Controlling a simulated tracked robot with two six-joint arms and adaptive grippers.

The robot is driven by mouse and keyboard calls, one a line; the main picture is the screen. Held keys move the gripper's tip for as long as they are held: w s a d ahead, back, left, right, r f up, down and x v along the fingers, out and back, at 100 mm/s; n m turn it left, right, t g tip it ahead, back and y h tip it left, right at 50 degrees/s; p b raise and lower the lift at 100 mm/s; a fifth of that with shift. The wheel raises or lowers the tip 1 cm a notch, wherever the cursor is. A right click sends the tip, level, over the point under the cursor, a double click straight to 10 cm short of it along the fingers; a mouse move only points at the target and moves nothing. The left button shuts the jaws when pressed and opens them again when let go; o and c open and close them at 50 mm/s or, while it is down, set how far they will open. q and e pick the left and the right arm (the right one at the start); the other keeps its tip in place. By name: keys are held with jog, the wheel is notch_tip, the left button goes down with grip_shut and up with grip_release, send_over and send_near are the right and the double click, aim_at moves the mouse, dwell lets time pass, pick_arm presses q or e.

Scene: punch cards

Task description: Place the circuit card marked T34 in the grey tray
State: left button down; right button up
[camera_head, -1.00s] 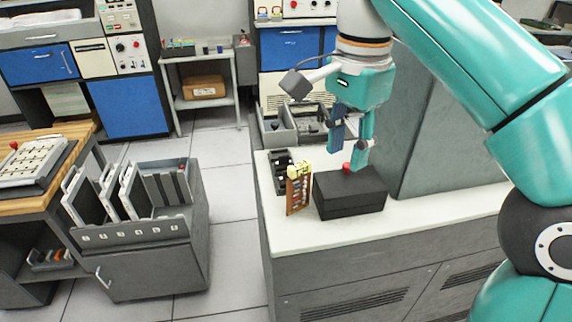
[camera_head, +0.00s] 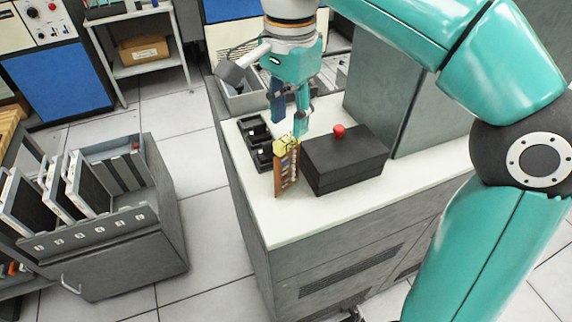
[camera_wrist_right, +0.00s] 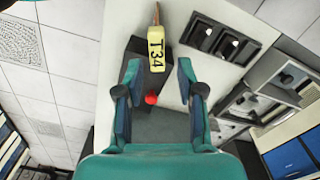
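The circuit card (camera_head: 283,175) is a thin brown board with components, standing upright on the white counter beside a black box. Its yellow tag (camera_head: 287,145) reads T34 in the right wrist view (camera_wrist_right: 156,48). My right gripper (camera_head: 290,122) is open and points down just above the tag. In the right wrist view its two fingers (camera_wrist_right: 158,68) are spread, with the tag between and just beyond their tips. A grey tray (camera_head: 243,101) lies at the counter's far end, partly hidden by my right gripper; grey trays also show in the wrist view (camera_wrist_right: 238,108). My left gripper is out of view.
The black box (camera_head: 345,165) with a red button (camera_head: 339,131) stands right of the card. A black slotted holder (camera_head: 256,138) is just left of it. A tall grey cabinet (camera_head: 385,95) stands behind. A grey rack cart (camera_head: 165,225) stands left across a floor gap.

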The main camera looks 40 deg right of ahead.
aim_at(288, 148)
jog(key=f, duration=0.5)
jog(key=f+b, duration=0.1)
jog(key=f, duration=0.2)
jog(key=shift+s+a+f, duration=0.2)
jog(key=shift+s+a, duration=0.1)
grip_shut()
